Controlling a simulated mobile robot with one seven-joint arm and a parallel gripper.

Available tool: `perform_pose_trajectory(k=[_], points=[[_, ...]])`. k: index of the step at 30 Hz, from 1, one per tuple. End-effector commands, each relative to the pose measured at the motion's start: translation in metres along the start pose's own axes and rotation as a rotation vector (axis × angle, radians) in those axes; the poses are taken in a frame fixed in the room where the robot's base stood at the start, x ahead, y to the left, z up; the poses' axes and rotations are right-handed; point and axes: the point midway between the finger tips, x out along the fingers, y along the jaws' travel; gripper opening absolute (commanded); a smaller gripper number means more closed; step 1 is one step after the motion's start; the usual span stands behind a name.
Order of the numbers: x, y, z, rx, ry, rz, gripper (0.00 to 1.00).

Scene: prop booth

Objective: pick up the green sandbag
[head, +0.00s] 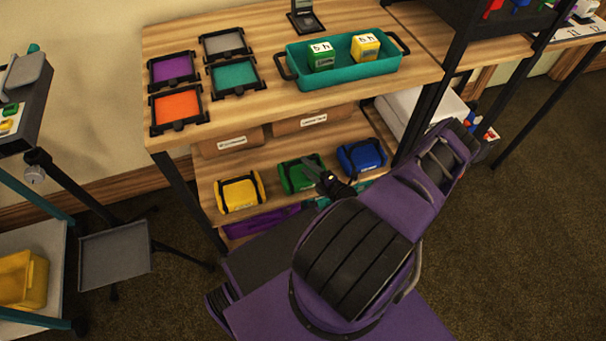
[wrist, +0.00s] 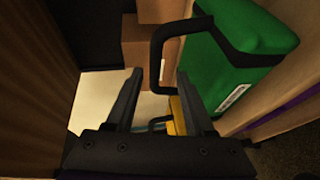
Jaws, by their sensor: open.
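The green sandbag (head: 295,178) lies on the lower wooden shelf, between a yellow sandbag (head: 240,194) and a blue sandbag (head: 361,158). My gripper (head: 316,166) is at its right part in the head view, partly covering it. In the wrist view the green sandbag (wrist: 240,45) fills the upper right, and its black handle (wrist: 160,50) loops out to the left. My gripper (wrist: 159,73) is open, and the handle's end shows between the fingertips. I cannot tell whether the handle is at fingertip depth. No grip on it shows.
The wooden tabletop (head: 278,105) overhangs the shelf, carrying a teal tray (head: 335,84) with two blocks and several coloured trays. Cardboard boxes (head: 233,143) stand behind the sandbags. A dark table leg (head: 420,120) rises right of the blue sandbag.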

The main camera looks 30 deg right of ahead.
Motion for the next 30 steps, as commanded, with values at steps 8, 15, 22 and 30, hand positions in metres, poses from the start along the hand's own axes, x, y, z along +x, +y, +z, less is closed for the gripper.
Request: perform_pose_trajectory(k=[8, 15, 22, 30], points=[[0.017, 0.001, 0.000, 0.000, 0.001, 0.000, 0.53], [0.051, 0.006, -0.001, -0.002, 0.002, 0.001, 0.53], [0.064, 0.007, 0.000, -0.001, 0.000, 0.000, 0.53], [0.063, 0.007, 0.000, 0.000, 0.000, 0.000, 0.23]])
